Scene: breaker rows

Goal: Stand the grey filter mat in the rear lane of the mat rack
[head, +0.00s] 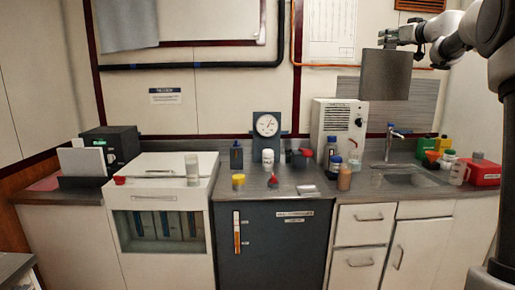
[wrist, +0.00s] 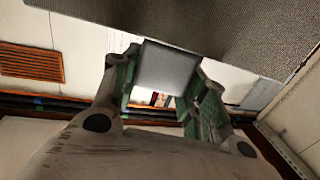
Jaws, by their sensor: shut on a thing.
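The grey filter mat (head: 386,76) hangs upright in the air at the upper right of the head view, above the counter's sink end. My gripper (head: 391,43) is shut on its top edge. In the wrist view my gripper (wrist: 162,85) has a smooth grey piece between its fingers, and the mat's textured grey sheet (wrist: 225,25) spreads across the top. A low dark rack (head: 85,182) stands at the counter's far left, with a pale panel upright in it. It looks like the mat rack; its separate lanes are too small to make out.
A black box with a green display (head: 112,146) stands behind the rack. A white cabinet (head: 160,168) with a clear jar on top is right of it. Bottles, a dial gauge (head: 267,125) and a white unit (head: 339,128) crowd the counter's middle. A tap (head: 393,140) stands below the mat.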

